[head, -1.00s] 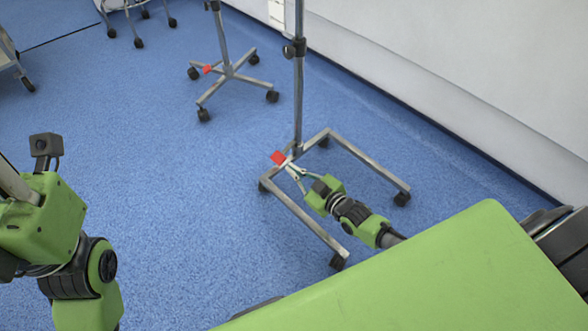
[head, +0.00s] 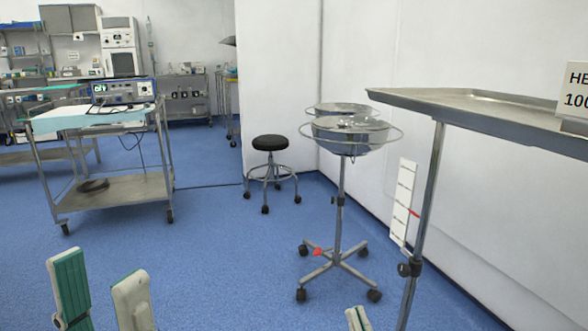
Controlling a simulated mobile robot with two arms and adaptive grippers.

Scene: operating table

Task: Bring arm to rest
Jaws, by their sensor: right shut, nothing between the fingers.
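My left gripper (head: 102,285) shows at the bottom left of the head view. Its two pale fingers, one with a green ribbed pad, stand apart with nothing between them. My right gripper (head: 357,319) shows only as a small fingertip part at the bottom edge, right of centre. It is shut and holds nothing. Both arms behind the grippers are out of view.
A basin stand (head: 340,200) on a wheeled base with a red piece (head: 318,252) stands ahead. A steel tray table (head: 480,105) is at the right. A black stool (head: 270,143) and a trolley (head: 120,185) stand farther back. Blue floor lies open between.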

